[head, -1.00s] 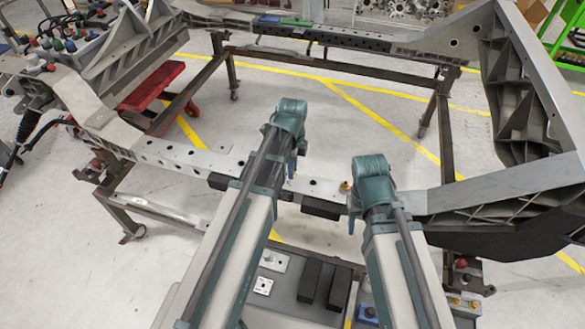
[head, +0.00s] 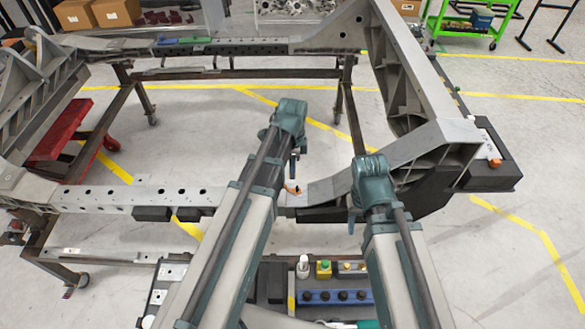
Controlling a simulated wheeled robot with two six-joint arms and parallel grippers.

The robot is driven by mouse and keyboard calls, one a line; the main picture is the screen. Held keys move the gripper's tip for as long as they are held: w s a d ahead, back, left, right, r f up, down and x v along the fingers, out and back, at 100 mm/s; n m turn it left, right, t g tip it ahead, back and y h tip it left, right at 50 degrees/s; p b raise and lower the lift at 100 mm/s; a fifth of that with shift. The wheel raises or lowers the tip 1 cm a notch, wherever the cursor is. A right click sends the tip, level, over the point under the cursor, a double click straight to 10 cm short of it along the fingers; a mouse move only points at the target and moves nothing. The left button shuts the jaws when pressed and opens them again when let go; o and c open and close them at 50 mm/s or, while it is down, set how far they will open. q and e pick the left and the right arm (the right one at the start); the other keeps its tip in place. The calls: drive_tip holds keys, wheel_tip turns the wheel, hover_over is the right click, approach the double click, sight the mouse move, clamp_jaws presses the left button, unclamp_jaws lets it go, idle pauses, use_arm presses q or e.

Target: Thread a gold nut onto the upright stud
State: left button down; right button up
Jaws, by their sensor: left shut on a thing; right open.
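My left gripper (head: 294,172) points down above the near beam (head: 120,198) of the chassis frame, close to its right end. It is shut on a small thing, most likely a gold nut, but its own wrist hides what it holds. A small orange-gold piece (head: 293,190) shows on the beam just below the fingertips in the picture; I cannot tell if it is the stud. My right gripper (head: 352,222) is open and empty, in front of the grey angled bracket. Small gold pieces (head: 345,265) sit on the tool cart between my arms.
The tool cart below also carries a white bottle (head: 303,266), a yellow block (head: 323,269) and a blue rack (head: 335,297). The grey bracket (head: 440,135) rises at right. A red trolley (head: 62,130) stands at left. Open floor lies inside the frame.

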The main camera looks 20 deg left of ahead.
use_arm(q)
drive_tip(key=shift+w+d+r, duration=0.15)
drive_tip(key=shift+w+d, duration=0.05)
drive_tip(key=shift+d, duration=0.6)
use_arm(e)
drive_tip(key=shift+d+r, duration=0.2)
drive_tip(key=shift+d, duration=0.45)
drive_tip(key=shift+f, duration=0.2)
use_arm(q)
drive_tip(key=shift+f+b, duration=2.35)
drive_tip(key=shift+f, duration=0.05)
use_arm(e)
drive_tip(key=shift+f, duration=2.2)
use_arm(q)
drive_tip(key=shift+f, duration=0.15)
use_arm(e)
drive_tip(key=shift+f, duration=0.2)
use_arm(q)
drive_tip(key=shift+f+b, duration=0.55)
drive_tip(key=shift+b, duration=0.15)
use_arm(e)
drive_tip(key=shift+f, duration=0.5)
drive_tip(key=shift+f, duration=0.1)
use_arm(q)
drive_tip(key=shift+f+b, duration=0.5)
drive_tip(key=shift+b, duration=0.1)
drive_tip(key=shift+s, duration=0.1)
use_arm(e)
drive_tip(key=shift+s+f, duration=0.1)
drive_tip(key=shift+f, duration=0.35)
